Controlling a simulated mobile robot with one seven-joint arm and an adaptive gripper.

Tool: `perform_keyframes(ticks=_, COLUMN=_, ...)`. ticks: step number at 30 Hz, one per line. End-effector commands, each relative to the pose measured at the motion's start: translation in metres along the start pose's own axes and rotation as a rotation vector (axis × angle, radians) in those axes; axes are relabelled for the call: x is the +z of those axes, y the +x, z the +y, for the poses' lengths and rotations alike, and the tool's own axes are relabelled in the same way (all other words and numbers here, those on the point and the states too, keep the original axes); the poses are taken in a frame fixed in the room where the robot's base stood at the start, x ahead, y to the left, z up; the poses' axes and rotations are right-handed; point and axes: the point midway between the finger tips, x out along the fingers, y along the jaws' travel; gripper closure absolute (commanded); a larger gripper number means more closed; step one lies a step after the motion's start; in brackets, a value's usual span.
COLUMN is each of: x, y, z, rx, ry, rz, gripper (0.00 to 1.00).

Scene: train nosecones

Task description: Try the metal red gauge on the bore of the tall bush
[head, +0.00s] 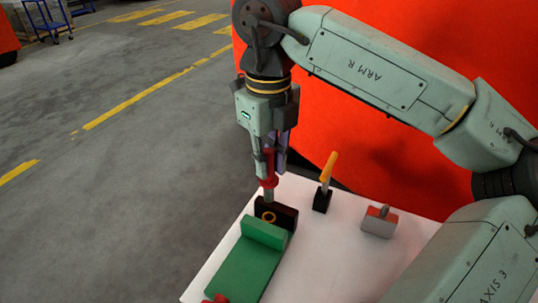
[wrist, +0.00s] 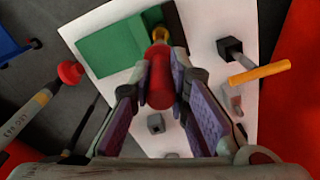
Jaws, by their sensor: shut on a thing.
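My gripper (head: 268,165) points down and is shut on the red gauge (head: 269,183), whose metal tip faces down. In the wrist view the red handle (wrist: 159,88) sits between the purple-padded fingers (wrist: 160,95). Below the tip is a dark block (head: 289,217) with a brass ring (head: 268,216), which looks like the bush. The tip overlaps the block's upper edge in the head view; I cannot tell whether it touches. In the wrist view the brass ring (wrist: 161,34) shows just beyond the gauge, partly hidden.
A green L-shaped fixture (head: 245,270) lies in front of the dark block on the white table (head: 325,255). An orange-handled piece (head: 328,168) stands in a black holder (head: 322,200) to the right. A grey and red block (head: 379,222) stands farther right.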

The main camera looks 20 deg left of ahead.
Motion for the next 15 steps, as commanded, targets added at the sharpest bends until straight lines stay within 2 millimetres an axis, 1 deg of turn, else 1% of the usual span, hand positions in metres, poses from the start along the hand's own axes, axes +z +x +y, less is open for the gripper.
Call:
perform_keyframes(ticks=7, x=0.001, y=0.001, z=0.0, rx=-0.002, ry=0.005, rz=0.002, gripper=1.0)
perform_keyframes(ticks=15, x=0.001, y=0.017, z=0.0, rx=-0.001, ry=0.004, rz=0.002, gripper=1.0)
